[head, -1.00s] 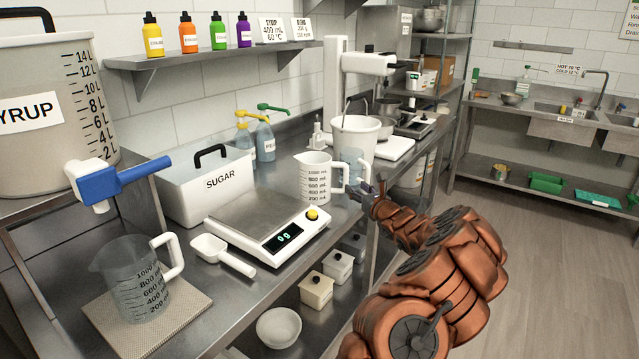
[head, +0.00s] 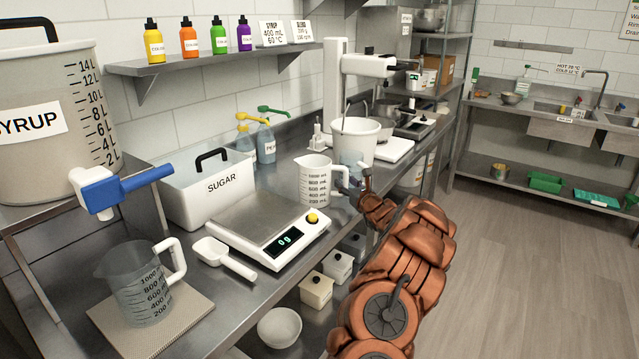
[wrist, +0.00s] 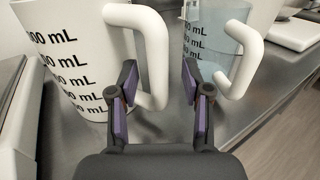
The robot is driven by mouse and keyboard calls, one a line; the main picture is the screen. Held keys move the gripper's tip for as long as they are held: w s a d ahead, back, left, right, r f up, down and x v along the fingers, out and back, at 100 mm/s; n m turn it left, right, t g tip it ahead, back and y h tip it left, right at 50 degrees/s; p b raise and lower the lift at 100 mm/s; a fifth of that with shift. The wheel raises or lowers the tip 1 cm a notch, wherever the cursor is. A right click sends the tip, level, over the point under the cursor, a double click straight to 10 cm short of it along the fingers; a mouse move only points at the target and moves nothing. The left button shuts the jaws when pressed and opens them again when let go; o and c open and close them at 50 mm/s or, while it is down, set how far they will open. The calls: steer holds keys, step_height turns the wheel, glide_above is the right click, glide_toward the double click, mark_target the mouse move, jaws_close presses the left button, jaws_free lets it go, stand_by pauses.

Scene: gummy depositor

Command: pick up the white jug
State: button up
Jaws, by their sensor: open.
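The white jug (head: 315,180) with black mL markings stands upright on the steel counter, its handle to the right. It fills the left of the wrist view (wrist: 82,55), with its white handle (wrist: 158,60) in the upper middle. My gripper (head: 360,180) is beside the handle. In the wrist view, my open gripper (wrist: 160,82) has its left finger overlapping the handle's lower part and its right finger to the right of the handle. Nothing is held. I cannot tell whether a finger touches the handle.
A clear jug with a white handle (wrist: 210,45) stands close on the right. The scale (head: 278,257), white scoop (head: 222,254) and sugar box (head: 200,195) are to the left. A white bucket (head: 355,141) stands behind. Open floor lies to the right.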

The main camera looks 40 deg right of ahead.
steer(key=shift+w, duration=0.4)
jaws_close()
stand_by(0.5)
